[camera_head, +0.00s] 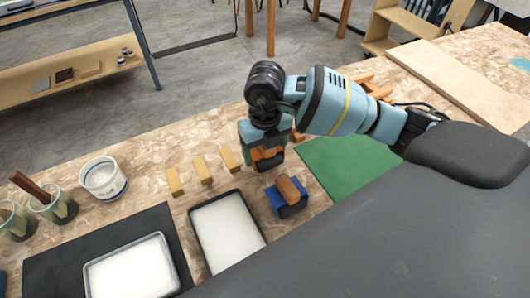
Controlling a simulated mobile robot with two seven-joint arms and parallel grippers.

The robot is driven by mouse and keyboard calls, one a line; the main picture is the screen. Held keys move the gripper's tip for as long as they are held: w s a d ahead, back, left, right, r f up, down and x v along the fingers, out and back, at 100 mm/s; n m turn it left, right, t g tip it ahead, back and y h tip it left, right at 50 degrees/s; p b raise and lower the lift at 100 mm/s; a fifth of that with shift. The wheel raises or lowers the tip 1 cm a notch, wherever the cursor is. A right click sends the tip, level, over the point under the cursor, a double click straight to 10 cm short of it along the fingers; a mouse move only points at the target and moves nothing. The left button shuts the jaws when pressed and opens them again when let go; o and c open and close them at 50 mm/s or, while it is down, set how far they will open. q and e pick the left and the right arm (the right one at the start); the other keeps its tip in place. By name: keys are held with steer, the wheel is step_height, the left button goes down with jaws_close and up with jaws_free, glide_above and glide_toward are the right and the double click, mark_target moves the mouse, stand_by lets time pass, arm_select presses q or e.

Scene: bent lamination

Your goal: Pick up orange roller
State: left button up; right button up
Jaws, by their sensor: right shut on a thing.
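My right gripper (264,146) reaches in from the right and points down over the table. It is shut on the orange roller (267,158), which shows below the jaws as an orange and dark piece, partly hidden by the gripper. I cannot tell whether the roller touches the table. A blue roller (289,207) with a brown wooden handle lies just in front of it. My left gripper is not in view.
Small yellow wooden blocks (203,170) stand left of the gripper. A white tray (192,213) lies in front, another tray (177,279) on a black mat (47,267). A glue tub (103,178) and brush cups stand left. A green mat (352,165) lies right.

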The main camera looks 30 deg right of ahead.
steer(key=shift+r, duration=0.85)
steer(key=s+a, duration=0.2)
steer(key=a, duration=0.2)
steer(key=s+a, duration=0.2)
steer(key=a, duration=0.2)
steer(key=s+a+r, duration=0.1)
steer(key=s+a, duration=0.1)
steer(key=a, duration=0.2)
steer(key=shift+s+a, duration=0.35)
steer(key=shift+s+a+r+b, duration=0.15)
steer(key=shift+s+a+b, duration=0.2)
steer(key=shift+a, duration=0.35)
